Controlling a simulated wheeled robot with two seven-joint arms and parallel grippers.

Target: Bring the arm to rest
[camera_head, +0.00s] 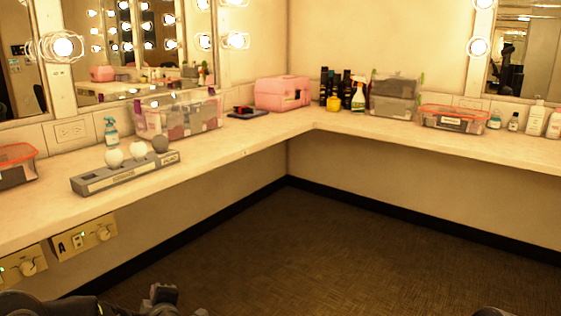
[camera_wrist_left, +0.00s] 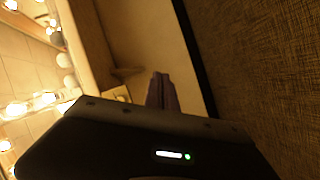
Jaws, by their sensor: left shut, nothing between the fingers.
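My left gripper (camera_head: 163,292) is low in the head view, left of the middle, in front of the counter and above the dark floor. In the left wrist view its two fingers (camera_wrist_left: 162,78) are together with nothing between them. It is apart from the counter and touches nothing that I can see. My left arm comes in along the bottom left edge. My right gripper is not in view; only a small dark rounded shape shows at the bottom right edge.
The white counter (camera_head: 232,148) runs along the left and back walls. On it a grey holder (camera_head: 90,184) bears white and grey balls. A clear bin (camera_head: 190,118), a pink case (camera_head: 283,93) and bottles stand behind. The patterned floor (camera_head: 330,250) is clear.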

